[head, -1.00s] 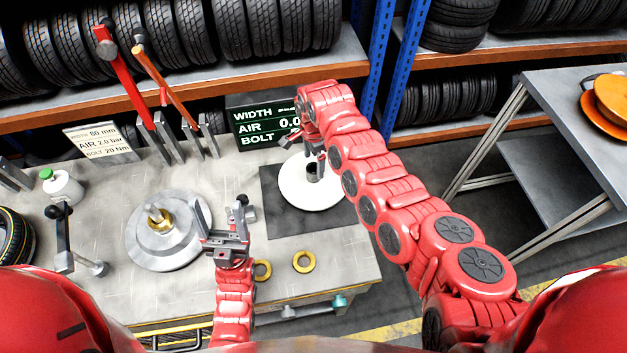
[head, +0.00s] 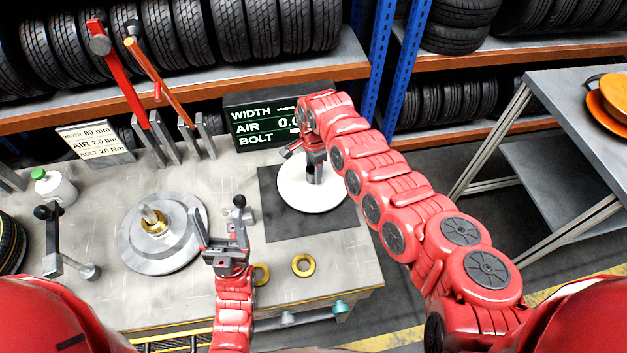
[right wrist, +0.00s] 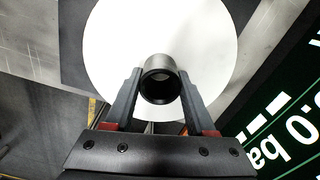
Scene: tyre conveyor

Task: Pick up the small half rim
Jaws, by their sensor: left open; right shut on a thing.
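A white round disc (head: 297,198) lies over a dark square mat (head: 288,223) on the workbench. A short black tube (right wrist: 160,82) stands at its middle; I take the disc and tube for the small half rim, but cannot be sure. My right gripper (head: 313,170) is over the disc. In the right wrist view its two fingers (right wrist: 158,98) sit on either side of the tube, shut on it. The head view mostly hides the tube behind the hand. My left gripper (head: 224,240) is open and empty above the bench front, right of a grey round plate (head: 145,250).
Two brass rings (head: 303,265) lie near the bench's front edge, one partly behind my left gripper. A display (head: 262,124) stands close behind the disc. Upright levers (head: 118,75) stand at the back left. Orange round parts (head: 606,108) lie on a side table (head: 575,87).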

